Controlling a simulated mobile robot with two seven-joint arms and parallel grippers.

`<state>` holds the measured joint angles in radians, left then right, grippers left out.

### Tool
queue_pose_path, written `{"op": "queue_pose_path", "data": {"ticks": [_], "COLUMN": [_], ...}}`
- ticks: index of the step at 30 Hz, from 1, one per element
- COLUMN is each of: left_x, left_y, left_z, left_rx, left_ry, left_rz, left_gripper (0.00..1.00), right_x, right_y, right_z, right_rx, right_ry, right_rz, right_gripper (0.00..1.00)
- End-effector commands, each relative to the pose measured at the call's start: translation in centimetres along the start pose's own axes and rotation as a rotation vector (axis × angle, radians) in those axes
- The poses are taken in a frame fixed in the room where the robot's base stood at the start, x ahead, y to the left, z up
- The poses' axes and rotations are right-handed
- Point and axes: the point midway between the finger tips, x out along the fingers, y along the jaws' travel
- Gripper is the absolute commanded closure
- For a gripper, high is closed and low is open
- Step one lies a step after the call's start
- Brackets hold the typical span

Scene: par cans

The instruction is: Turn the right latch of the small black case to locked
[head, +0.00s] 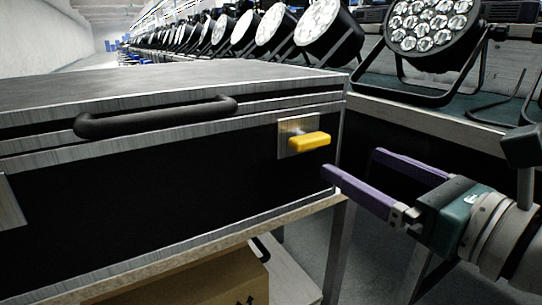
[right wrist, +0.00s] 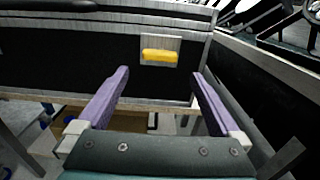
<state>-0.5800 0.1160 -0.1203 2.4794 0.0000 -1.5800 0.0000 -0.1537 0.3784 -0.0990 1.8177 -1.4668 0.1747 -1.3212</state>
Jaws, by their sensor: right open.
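The black case (head: 180,185) with silver metal edges sits on a shelf, its lid down. Its right latch (head: 309,140) is a yellow handle on a silver plate, lying about horizontal on the front face near the right edge. The latch also shows in the right wrist view (right wrist: 160,55), above and between the fingers. My right gripper (head: 352,178) is open and empty, to the right of and below the latch, not touching it. Its purple fingers show in the right wrist view (right wrist: 160,80). Part of a silver plate (head: 10,203) shows at the case's left. My left gripper is not in view.
A black handle (head: 157,117) sticks out from the case front. A cardboard box (head: 200,278) lies below the shelf (head: 215,244). Several stage lights (head: 432,30) stand in a row behind. A metal post (head: 340,245) stands beneath the shelf's right end.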

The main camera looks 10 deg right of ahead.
Motion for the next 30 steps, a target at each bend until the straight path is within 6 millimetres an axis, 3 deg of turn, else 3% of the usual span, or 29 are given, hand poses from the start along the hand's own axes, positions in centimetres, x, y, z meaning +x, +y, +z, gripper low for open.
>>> {"op": "queue_pose_path", "data": {"ticks": [15,28,30], "left_x": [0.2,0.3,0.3], "left_y": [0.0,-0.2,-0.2], "left_z": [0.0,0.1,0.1], "left_rx": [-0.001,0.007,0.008], "left_ry": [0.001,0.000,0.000], "left_rz": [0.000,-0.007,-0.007], "left_gripper": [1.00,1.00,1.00], "right_x": [8.2,9.3,9.2], "right_y": [0.0,0.0,0.0], "right_z": [0.2,0.3,0.2], "right_rx": [0.006,0.006,0.006], "right_ry": [-0.004,-0.002,-0.002], "right_rz": [-0.001,-0.001,-0.001], "right_gripper": [0.00,0.00,0.08]}}
